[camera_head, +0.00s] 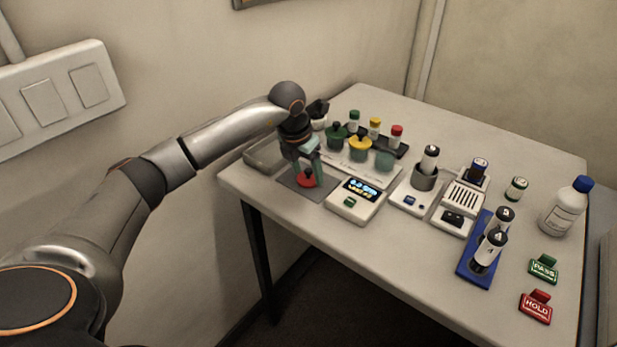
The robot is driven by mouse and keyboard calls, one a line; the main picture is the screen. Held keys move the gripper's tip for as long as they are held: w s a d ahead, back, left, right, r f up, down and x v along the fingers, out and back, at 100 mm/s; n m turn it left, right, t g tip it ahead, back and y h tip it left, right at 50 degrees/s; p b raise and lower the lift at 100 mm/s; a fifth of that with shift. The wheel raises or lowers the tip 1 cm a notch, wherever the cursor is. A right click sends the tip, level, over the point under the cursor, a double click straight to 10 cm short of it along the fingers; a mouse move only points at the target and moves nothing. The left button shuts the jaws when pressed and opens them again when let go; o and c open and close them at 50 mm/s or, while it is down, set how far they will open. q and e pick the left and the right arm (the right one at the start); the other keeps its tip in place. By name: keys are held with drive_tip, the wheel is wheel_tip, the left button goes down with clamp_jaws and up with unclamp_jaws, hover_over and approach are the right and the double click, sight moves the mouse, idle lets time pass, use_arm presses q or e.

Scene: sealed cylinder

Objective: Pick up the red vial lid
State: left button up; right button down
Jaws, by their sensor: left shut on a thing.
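The red vial lid (307,181) is a small red disc with a knob, on or just above a grey mat (287,185) near the table's left front edge. My left gripper (307,170) points down over it, its fingers shut on the lid's knob. Whether the lid touches the mat I cannot tell. Behind stand a jar with a dark green lid (337,135), a jar with a yellow lid (360,146) and a greenish jar (385,159) with no lid visible. My right gripper is not in view.
A display device (356,200) stands right of the mat, and a grey tray (262,158) left behind it. Small vials with green, yellow and red caps (397,132) stand at the back. A blue rack (473,270), a white bottle (566,208) and PASS and HOLD signs (536,308) are at right.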

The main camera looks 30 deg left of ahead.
use_arm(q)
drive_tip(key=c, duration=0.5)
drive_tip(key=shift+r, duration=0.1)
drive_tip(key=shift+c, duration=0.2)
